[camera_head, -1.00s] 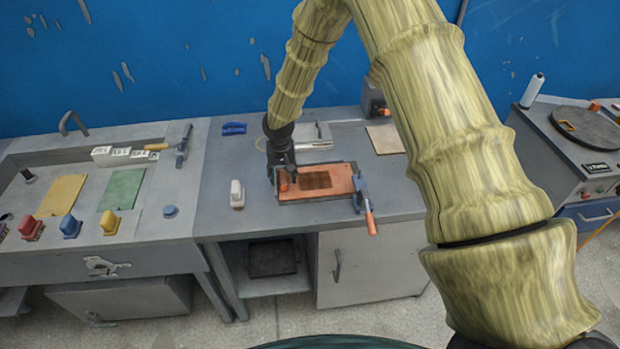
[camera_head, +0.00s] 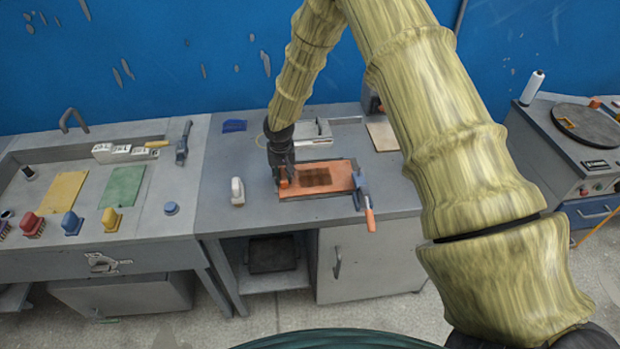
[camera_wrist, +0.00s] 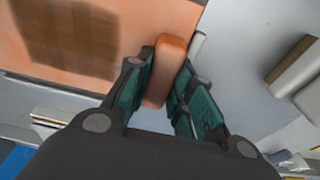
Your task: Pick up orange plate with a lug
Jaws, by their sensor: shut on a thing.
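The orange plate (camera_head: 340,176) lies on the grey workbench, with a dark brownish patch in its middle. Its orange lug (camera_wrist: 165,70) stands at the plate's left end. My gripper (camera_head: 283,181) comes down from above at that end. In the wrist view, my gripper (camera_wrist: 164,84) has its green-sided fingers on both sides of the lug and is shut on it. The plate (camera_wrist: 100,30) fills the upper left of that view. Whether the plate is clear of the surface beneath it cannot be told.
A clamp with an orange handle (camera_head: 369,218) stands at the plate's right end. A white object (camera_head: 237,192) stands left of the plate. A beige board (camera_head: 383,136) lies behind right. The left bench holds yellow (camera_head: 63,192) and green (camera_head: 121,186) plates. Bare bench lies in front.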

